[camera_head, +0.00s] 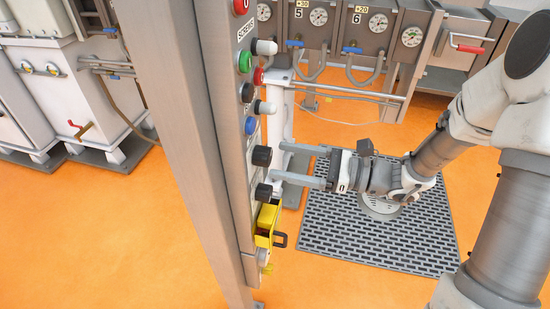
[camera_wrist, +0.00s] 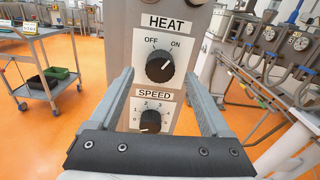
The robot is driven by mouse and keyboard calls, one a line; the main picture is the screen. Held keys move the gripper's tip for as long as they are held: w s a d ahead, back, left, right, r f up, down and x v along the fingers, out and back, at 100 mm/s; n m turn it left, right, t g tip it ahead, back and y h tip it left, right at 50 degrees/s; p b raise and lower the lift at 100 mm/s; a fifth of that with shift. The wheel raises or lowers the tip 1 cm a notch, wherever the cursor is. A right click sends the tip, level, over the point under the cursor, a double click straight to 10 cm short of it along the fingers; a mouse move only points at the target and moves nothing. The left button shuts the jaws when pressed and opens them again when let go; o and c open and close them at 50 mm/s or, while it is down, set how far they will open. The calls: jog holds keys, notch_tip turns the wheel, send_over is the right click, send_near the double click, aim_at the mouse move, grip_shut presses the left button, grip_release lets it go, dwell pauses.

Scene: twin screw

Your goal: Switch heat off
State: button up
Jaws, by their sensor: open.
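The black HEAT knob (camera_wrist: 160,67) sits on a white plate with OFF at upper left and ON at upper right. Its white pointer mark points to the upper right, towards ON. In the head view the HEAT knob (camera_head: 262,156) sticks out from the side of the steel control column (camera_head: 200,150). My gripper (camera_head: 280,163) is open in front of the column. In the wrist view my gripper (camera_wrist: 160,77) has one finger on each side of the knob area. Whether the fingers touch the knob cannot be told.
The black SPEED knob (camera_wrist: 150,120) is just below, near 0. Higher up the column are a blue button (camera_head: 250,125), a green button (camera_head: 244,62) and others. A yellow switch box (camera_head: 267,218) is lower down. A grey grated mat (camera_head: 400,235) lies on the orange floor.

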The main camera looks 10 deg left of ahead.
aim_at(263, 156)
jog(key=shift+w+a, duration=0.1)
jog(key=shift+a, duration=1.35)
jog(key=shift+c, duration=0.3)
grip_shut()
